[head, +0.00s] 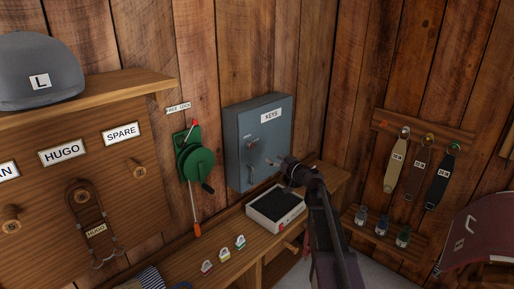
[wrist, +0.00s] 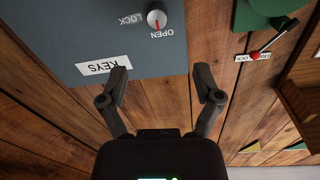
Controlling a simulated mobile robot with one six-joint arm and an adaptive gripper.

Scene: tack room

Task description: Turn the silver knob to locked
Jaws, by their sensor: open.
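The silver knob (head: 252,145) is on the front of the blue-grey KEYS box (head: 239,169) on the wooden wall. In the wrist view the round knob (wrist: 156,19) shows at the top, beside the words LOCK and OPEN. Its red mark points toward OPEN. My gripper (wrist: 162,80) is open and empty, its fingers apart, and it is not touching the knob. In the head view my gripper (head: 284,163) is in front of the box, to the lower right of the knob. Its fingertips are hard to make out there.
A green reel with a crank (head: 195,163) is left of the box. A white tray with a dark inside (head: 251,212) stands on the bench below. Several straps hang from a rack (head: 440,132) at right. A helmet (head: 38,72) sits on the left shelf.

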